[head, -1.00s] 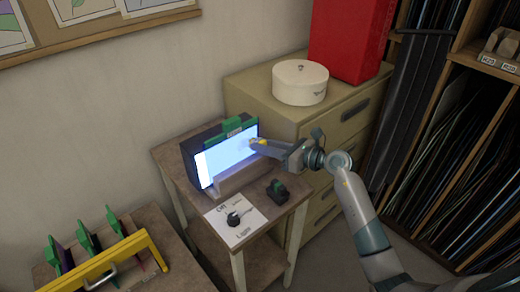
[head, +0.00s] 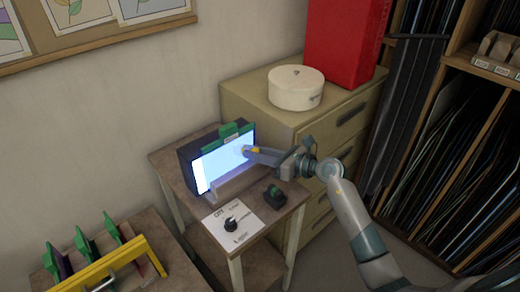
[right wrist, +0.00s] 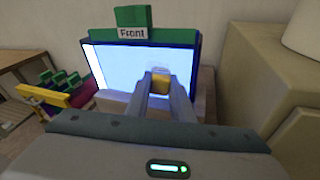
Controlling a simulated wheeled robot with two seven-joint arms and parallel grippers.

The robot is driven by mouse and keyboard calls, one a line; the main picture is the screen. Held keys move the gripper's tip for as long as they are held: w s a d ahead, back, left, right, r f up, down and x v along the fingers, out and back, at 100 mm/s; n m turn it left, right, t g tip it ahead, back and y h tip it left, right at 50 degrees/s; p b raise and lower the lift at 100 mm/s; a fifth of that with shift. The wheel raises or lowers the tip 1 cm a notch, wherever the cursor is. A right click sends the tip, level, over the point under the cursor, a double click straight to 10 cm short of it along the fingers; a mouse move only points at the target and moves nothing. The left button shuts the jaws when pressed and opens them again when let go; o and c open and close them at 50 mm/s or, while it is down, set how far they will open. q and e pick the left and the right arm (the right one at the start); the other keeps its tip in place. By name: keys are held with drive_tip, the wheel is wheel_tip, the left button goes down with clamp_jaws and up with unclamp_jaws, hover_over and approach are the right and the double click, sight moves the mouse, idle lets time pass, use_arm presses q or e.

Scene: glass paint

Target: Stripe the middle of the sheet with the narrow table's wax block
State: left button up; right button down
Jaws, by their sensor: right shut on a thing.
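The sheet (head: 218,168) is a bright white-blue panel standing upright in a dark frame on the narrow table (head: 175,178). A green clip (right wrist: 133,17) labelled "Front" sits at its top. My right gripper (head: 248,150) is at the right part of the sheet in the head view. It is shut on a yellow wax block (right wrist: 160,84), which lies in front of the sheet, right of its middle in the right wrist view. I cannot tell whether the block touches the sheet. No clear stripe shows on it. My left gripper is not in view.
A drawer cabinet (head: 275,120) with a round white box (head: 296,88) stands right. A yellow-railed rack (head: 110,262) is at lower left.

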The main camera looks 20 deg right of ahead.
drive_tip(key=shift+s+a+r+p, duration=0.15)
drive_tip(key=shift+s+a+p, duration=0.15)
drive_tip(key=shift+a, duration=0.4)
drive_tip(key=shift+s+a, duration=0.1)
drive_tip(key=shift+a, duration=0.25)
drive_tip(key=shift+a, duration=0.1)
drive_tip(key=shift+s+a+p, duration=0.3)
drive_tip(key=shift+a+p, duration=0.35)
drive_tip(key=shift+p, duration=0.1)
drive_tip(key=shift+s+a+p, duration=0.2)
drive_tip(key=shift+a+p, duration=0.1)
drive_tip(key=shift+a, duration=0.2)
drive_tip(key=shift+s+a+p, duration=0.15)
drive_tip(key=shift+a+p, duration=0.1)
drive_tip(key=shift+a, duration=0.25)
drive_tip(key=shift+s+a+p, duration=0.2)
drive_tip(key=shift+a+p, duration=0.2)
drive_tip(key=shift+a, duration=0.1)
drive_tip(key=shift+s+a+p, duration=0.15)
drive_tip(key=shift+a+p, duration=0.2)
drive_tip(key=shift+a, duration=0.1)
drive_tip(key=shift+s+a+p, duration=0.25)
drive_tip(key=shift+a+p, duration=0.15)
drive_tip(key=shift+a, duration=0.4)
